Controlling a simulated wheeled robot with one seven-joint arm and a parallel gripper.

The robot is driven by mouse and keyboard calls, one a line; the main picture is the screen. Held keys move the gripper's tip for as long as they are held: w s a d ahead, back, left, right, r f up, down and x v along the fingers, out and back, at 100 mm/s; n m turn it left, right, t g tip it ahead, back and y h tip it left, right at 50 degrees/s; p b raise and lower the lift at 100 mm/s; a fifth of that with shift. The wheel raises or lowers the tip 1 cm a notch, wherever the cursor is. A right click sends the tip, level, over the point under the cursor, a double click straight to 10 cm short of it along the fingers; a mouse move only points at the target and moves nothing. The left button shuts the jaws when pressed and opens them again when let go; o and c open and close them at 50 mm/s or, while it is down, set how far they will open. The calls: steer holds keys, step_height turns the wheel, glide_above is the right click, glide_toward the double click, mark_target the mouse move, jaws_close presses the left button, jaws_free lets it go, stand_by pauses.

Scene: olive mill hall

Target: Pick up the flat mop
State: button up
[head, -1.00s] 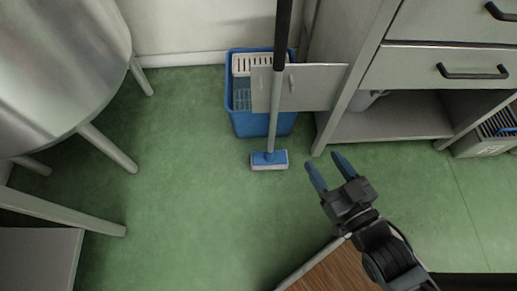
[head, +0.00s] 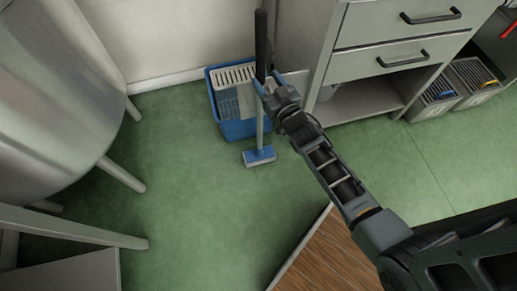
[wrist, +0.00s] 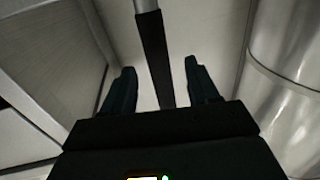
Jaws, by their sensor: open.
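The flat mop (head: 259,157) stands upright on the green floor, with a blue and white head, a grey shaft and a black grip at the top. My gripper (head: 265,82) is at the lower part of the black grip, its blue fingers open. In the wrist view the mop's black grip (wrist: 154,55) runs between the two open fingers of my gripper (wrist: 160,80), with space on both sides. The fingers do not look closed on it. My gripper and forearm hide a part of the shaft's surroundings.
A blue bucket (head: 228,128) with a white wringer stands right behind the mop. A grey cabinet (head: 345,60) with drawers is to the right, with two bins (head: 432,101) beside it. A metal tank (head: 60,90) stands at left.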

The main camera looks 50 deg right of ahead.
mark_target(263, 73)
steer(key=shift+x, duration=2.7)
steer(key=shift+s+d+r, duration=0.1)
steer(key=shift+d+r, duration=0.05)
steer(key=shift+r, duration=0.05)
steer(key=c, duration=1)
